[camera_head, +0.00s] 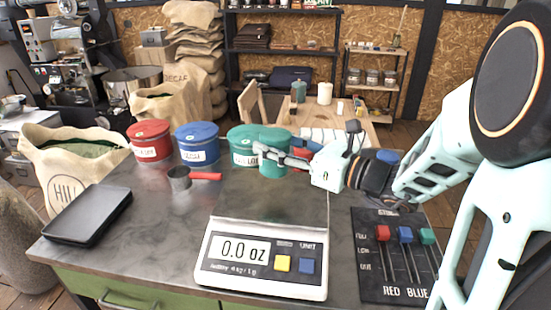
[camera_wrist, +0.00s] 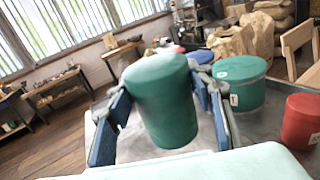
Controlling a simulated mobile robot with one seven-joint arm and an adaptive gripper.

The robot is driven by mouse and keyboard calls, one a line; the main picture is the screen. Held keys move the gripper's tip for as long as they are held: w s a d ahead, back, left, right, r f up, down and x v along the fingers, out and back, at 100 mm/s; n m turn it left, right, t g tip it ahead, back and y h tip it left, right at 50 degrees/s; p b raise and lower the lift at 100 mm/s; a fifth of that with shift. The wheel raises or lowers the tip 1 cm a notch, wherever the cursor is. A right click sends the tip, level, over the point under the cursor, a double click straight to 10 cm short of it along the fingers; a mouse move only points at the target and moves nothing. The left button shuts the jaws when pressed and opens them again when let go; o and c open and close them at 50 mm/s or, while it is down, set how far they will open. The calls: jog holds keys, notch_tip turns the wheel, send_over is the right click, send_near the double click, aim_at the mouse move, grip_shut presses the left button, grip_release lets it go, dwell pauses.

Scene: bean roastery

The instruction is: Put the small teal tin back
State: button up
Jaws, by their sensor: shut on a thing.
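My gripper (camera_head: 277,156) is shut on the small teal tin (camera_wrist: 163,105), a plain teal cylinder with a flat lid. In the wrist view it stands upright, slightly tilted in the picture, between the two blue-padded fingers. In the head view the small tin (camera_head: 272,143) overlaps the right side of a larger labelled teal tin (camera_head: 241,146). That larger tin also shows in the wrist view (camera_wrist: 240,84), to the right of the held one. I cannot tell whether the held tin touches the table.
A blue tin (camera_head: 197,146) and a red tin (camera_head: 150,142) stand left of the teal ones. A smaller red tin (camera_wrist: 303,122) stands nearby. A red-handled scoop (camera_head: 182,177), black tray (camera_head: 88,214), scale (camera_head: 262,258) reading 0.0 oz and slider panel (camera_head: 397,255) share the table.

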jog(key=shift+r, duration=0.95)
jog(key=shift+w+d+r, duration=0.1)
jog(key=shift+d+r, duration=0.05)
jog(key=shift+r, duration=0.15)
jog(key=w+d+f+m+t+h+b, duration=0.2)
jog(key=w+d+f+h+b, duration=0.15)
jog(key=d, duration=0.65)
jog(key=w+d+f+m+t+h+b, duration=0.25)
jog(key=d+b, duration=0.25)
jog(key=d, duration=0.5)
jog(key=shift+n, duration=0.25)
jog(key=shift+w+d+f+b, duration=0.4)
jog(key=shift+w+f+b, duration=0.2)
jog(key=shift+w+f, duration=1.5)
jog(key=shift+w+d+f+b, duration=0.4)
jog(key=shift+w+f+b, duration=0.25)
jog(key=shift+w+f, duration=1.45)
jog(key=shift+w+d+f+b, duration=0.4)
jog(key=shift+w+f+b, duration=0.2)
jog(key=shift+w+f, duration=1.5)
